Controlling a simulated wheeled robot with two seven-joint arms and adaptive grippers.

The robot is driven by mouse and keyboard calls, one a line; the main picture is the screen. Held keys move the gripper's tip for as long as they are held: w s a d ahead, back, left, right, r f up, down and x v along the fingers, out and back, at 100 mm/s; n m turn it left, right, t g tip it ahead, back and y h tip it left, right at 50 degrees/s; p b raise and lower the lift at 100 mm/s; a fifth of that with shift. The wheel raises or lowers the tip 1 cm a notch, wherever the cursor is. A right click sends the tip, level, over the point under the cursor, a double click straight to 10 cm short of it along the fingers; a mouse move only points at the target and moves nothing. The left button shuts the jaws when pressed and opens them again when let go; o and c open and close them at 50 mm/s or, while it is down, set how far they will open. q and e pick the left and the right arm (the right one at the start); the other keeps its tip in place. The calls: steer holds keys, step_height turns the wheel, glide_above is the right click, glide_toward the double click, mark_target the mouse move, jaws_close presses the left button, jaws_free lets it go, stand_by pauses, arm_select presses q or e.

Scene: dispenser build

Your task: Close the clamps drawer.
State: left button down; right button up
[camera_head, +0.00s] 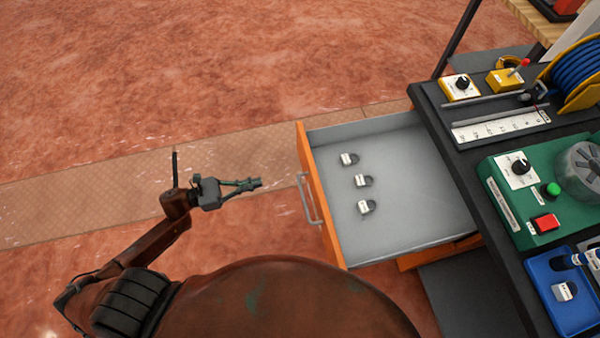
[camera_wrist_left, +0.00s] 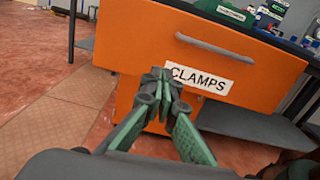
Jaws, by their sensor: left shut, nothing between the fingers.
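The clamps drawer (camera_head: 410,210) is pulled out from the dark workbench, with a grey inside and an orange front. Several small clamps (camera_head: 363,181) lie in it. In the left wrist view its orange front (camera_wrist_left: 130,45) carries a white CLAMPS label (camera_wrist_left: 200,78) and a grey bar handle (camera_wrist_left: 215,47). My left gripper (camera_head: 258,183) is shut and empty. It is to the left of the drawer front, pointing at the handle (camera_head: 308,198), with a gap between. In the left wrist view the left gripper (camera_wrist_left: 165,75) appears in front of the label. My right gripper is not in view.
The workbench top (camera_head: 465,135) holds a green unit (camera_head: 510,215) with a red button, a blue tray (camera_head: 545,305), yellow boxes and a blue hose reel (camera_head: 575,75). Another orange front edge (camera_head: 440,252) shows below the drawer. The floor left of the drawer is clear.

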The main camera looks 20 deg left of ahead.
arm_select(q)
steer(key=b+x, duration=0.2)
steer(key=x, duration=1.2)
steer(key=shift+s+d+m, duration=0.2)
steer(key=shift+d+m, duration=0.05)
steer(key=shift+m, duration=0.05)
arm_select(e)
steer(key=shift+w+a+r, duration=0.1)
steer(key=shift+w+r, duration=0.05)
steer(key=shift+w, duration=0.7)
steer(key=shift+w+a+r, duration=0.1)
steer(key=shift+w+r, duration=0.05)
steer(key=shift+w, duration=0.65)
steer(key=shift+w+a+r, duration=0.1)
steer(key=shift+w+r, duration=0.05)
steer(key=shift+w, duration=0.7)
arm_select(q)
steer(key=shift+r, duration=0.15)
